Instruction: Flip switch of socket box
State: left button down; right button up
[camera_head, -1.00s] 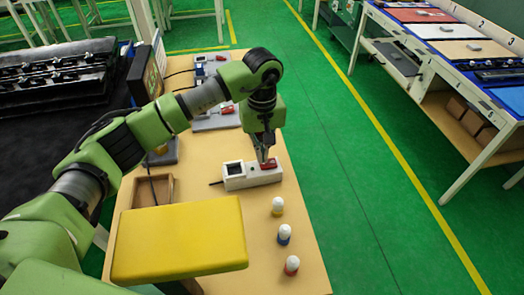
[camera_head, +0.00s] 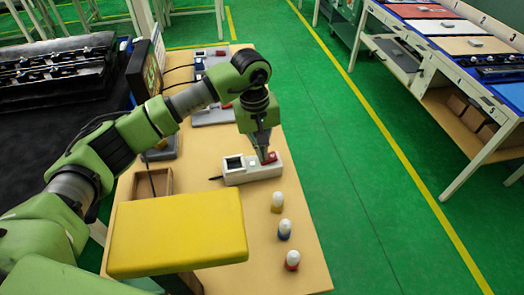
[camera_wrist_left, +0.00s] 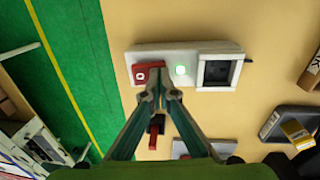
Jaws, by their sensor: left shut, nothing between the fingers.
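The white socket box (camera_head: 252,172) lies on the wooden table, with a dark square socket at its left end and a red switch (camera_head: 269,158) at its right end. My right gripper is not in view.
A yellow block-like surface (camera_head: 178,235) covers the table's near left part. Several small bottles with white caps (camera_head: 284,229) stand near the right edge. An open wooden box (camera_head: 152,186) lies left. Other devices (camera_head: 212,112) stand farther back.

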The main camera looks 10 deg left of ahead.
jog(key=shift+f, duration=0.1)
pick_arm(q)
jog(key=shift+w+d+r, duration=0.35)
jog(key=shift+d, duration=0.3)
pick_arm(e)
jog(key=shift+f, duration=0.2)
pick_arm(q)
jog(key=shift+r, duration=0.1)
jog(key=shift+r, duration=0.3)
notch_tip(320, 180, up, 3)
jog(key=shift+s+a+r+p, duration=0.1)
jog(key=shift+s+p, duration=0.05)
jog(key=shift+p, duration=0.4)
notch_tip(320, 180, up, 10)
jog(key=s+a+b, duration=0.1)
jog(key=a+b, duration=0.1)
jog(key=b, duration=0.1)
jog(key=shift+a, duration=0.3)
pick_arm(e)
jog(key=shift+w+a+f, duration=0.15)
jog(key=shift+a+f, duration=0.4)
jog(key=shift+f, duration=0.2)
